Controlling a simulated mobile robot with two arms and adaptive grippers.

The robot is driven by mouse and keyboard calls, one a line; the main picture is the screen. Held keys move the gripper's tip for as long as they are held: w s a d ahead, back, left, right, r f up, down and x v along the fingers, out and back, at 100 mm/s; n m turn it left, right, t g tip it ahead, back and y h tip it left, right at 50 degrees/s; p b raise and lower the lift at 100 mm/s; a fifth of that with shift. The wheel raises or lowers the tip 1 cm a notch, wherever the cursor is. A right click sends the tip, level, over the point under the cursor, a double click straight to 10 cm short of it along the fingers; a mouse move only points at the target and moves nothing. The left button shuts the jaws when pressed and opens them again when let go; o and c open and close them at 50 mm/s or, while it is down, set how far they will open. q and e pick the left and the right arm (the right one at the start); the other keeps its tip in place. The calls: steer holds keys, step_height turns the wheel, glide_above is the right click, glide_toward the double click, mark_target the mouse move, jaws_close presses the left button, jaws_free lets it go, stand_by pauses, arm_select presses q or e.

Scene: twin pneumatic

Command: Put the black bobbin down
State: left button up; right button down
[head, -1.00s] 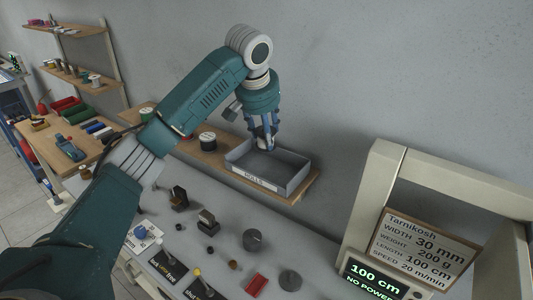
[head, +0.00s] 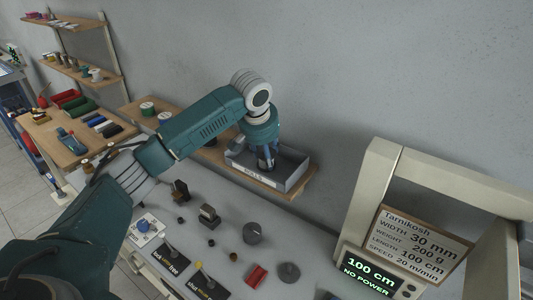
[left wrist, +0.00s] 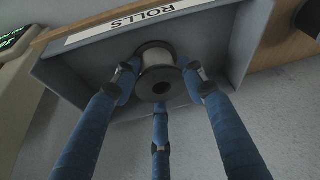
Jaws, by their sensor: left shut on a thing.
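The black bobbin (left wrist: 157,84) has dark flanges and a pale winding. My left gripper (head: 266,163) has its blue fingers shut around it, as the left wrist view shows. The gripper points down inside the grey tray labelled ROLLS (head: 297,181), which also shows in the left wrist view (left wrist: 240,48). The bobbin is between the tray walls, near the labelled wall. I cannot tell whether it touches the tray floor. In the head view the fingers and the tray front mostly hide it. My right gripper is not in view.
The tray stands on a wooden wall shelf (head: 213,154) with other spools to its left. Below, a grey bench holds small dark parts and a red block (head: 257,275). A beige machine frame (head: 372,170) with a lit display stands at the right.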

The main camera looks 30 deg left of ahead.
arm_select(q)
steer(key=o, duration=1)
steer(key=shift+o, duration=0.6)
steer(key=shift+f, duration=0.1)
steer(key=shift+r, duration=0.25)
steer(key=b+v, duration=0.5)
steer(key=v, duration=0.6)
steer(key=shift+r, duration=0.4)
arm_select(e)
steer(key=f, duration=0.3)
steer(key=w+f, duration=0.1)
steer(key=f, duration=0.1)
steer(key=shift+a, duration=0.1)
arm_select(q)
steer(key=shift+s, duration=0.1)
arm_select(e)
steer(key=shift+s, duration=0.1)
